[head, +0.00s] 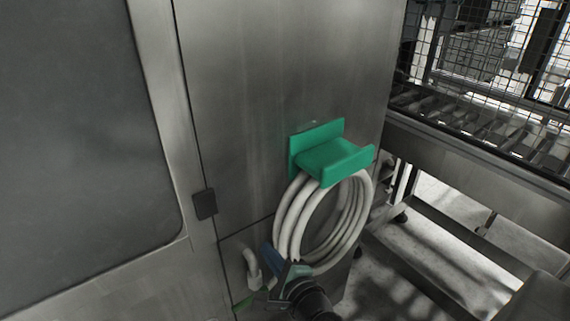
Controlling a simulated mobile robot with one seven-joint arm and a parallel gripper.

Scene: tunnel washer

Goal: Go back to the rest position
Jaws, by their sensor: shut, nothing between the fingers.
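My gripper (288,270) is low in the head view, at the bottom of the coiled hose, with my dark wrist behind it at the lower edge. It is shut and holds nothing; its fingers are small and partly overlap the hose in the picture. The whitish hose (289,213) hangs in several loops from a green holder (333,158) on the steel cabinet wall. A small blue piece (270,258) shows just left of my gripper; I cannot tell whether it belongs to the hose. I cannot tell whether my gripper touches the loops.
The steel cabinet (265,90) fills the middle, with a dark panel (80,130) at left. A short white pipe (252,265) stands left of the hose. A roller conveyor (480,125) with mesh guarding is at right, above open floor (415,245).

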